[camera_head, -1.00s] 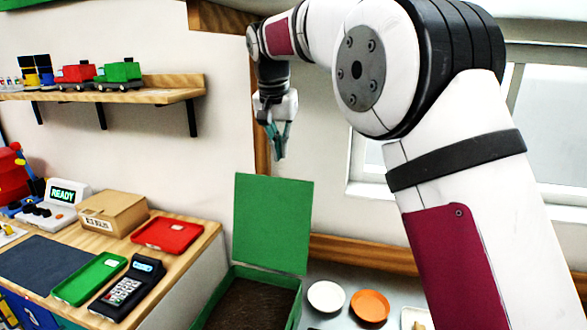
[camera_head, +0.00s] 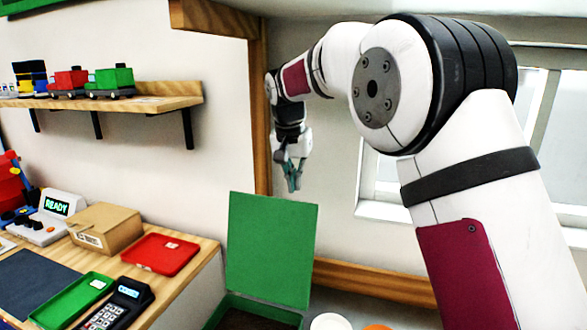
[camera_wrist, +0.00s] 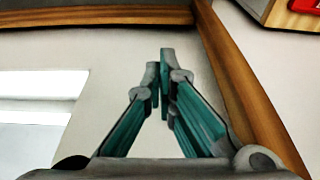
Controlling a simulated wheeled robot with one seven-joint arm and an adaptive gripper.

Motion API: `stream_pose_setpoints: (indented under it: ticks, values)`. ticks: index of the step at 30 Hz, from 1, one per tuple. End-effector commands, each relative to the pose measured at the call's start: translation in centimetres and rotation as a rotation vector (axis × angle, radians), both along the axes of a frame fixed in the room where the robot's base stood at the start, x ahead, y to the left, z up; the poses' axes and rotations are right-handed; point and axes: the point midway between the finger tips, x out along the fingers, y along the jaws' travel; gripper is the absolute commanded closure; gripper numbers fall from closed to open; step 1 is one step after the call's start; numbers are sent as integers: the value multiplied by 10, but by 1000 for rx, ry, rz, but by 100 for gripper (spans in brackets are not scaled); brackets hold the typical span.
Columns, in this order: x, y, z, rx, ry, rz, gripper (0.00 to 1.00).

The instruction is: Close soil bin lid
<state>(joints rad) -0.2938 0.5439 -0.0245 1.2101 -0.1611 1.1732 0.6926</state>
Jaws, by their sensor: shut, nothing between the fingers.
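The soil bin's green lid (camera_head: 270,250) stands upright, open, at the back of the bin in the head view. Only the top of the green bin (camera_head: 262,308) shows at the bottom edge, with dark soil (camera_head: 245,320) inside. My gripper (camera_head: 294,188) hangs just above and in front of or behind the lid's top edge; the depth is hard to tell. It points down, shut and empty. In the wrist view its teal fingers (camera_wrist: 160,62) meet at the tips, with bare wall beyond. The lid does not show there.
A wooden table on the left holds a red tray (camera_head: 161,253), a cardboard box (camera_head: 106,229), a green tray (camera_head: 73,300) and a card terminal (camera_head: 117,305). A white plate (camera_head: 330,322) and an orange plate (camera_head: 377,327) sit right of the bin.

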Motion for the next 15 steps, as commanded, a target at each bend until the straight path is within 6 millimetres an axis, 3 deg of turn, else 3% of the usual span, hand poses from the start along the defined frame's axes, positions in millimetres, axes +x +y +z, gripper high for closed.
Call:
stream_pose_setpoints:
  ticks: [3, 9, 15]
  values:
    - [7, -3, -26, -1, 3, -1, 100]
    - [-19, 6, -16, 1, 1, 1, 100]
    - [-30, 11, -17, 0, 0, 1, 100]
